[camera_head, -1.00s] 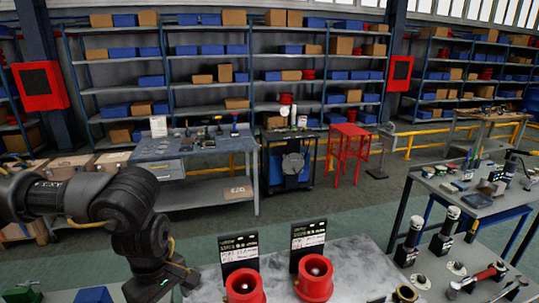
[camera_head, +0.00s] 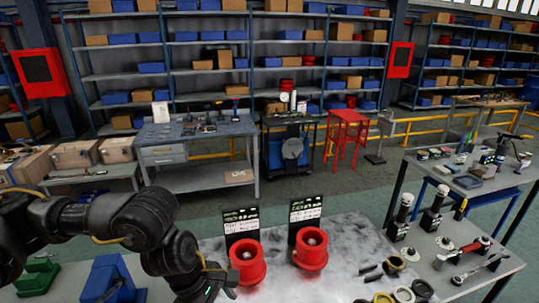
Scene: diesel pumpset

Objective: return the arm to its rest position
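My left arm (camera_head: 135,220) comes in from the left, bent, with its forearm and wrist over the near-left side of the grey table (camera_head: 345,235). Its hand end (camera_head: 205,282) points down at the bottom edge, close beside the left red cup-shaped part (camera_head: 247,262). I cannot see its fingertips or whether they hold anything. A second red part (camera_head: 310,250) stands to the right of the first. A black-and-white label card (camera_head: 241,225) stands behind the left part and another (camera_head: 305,213) behind the right one. My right arm and gripper are not in view.
Ring-shaped parts (camera_head: 395,264) lie at the table's right. A workbench (camera_head: 195,140) and shelves stand behind.

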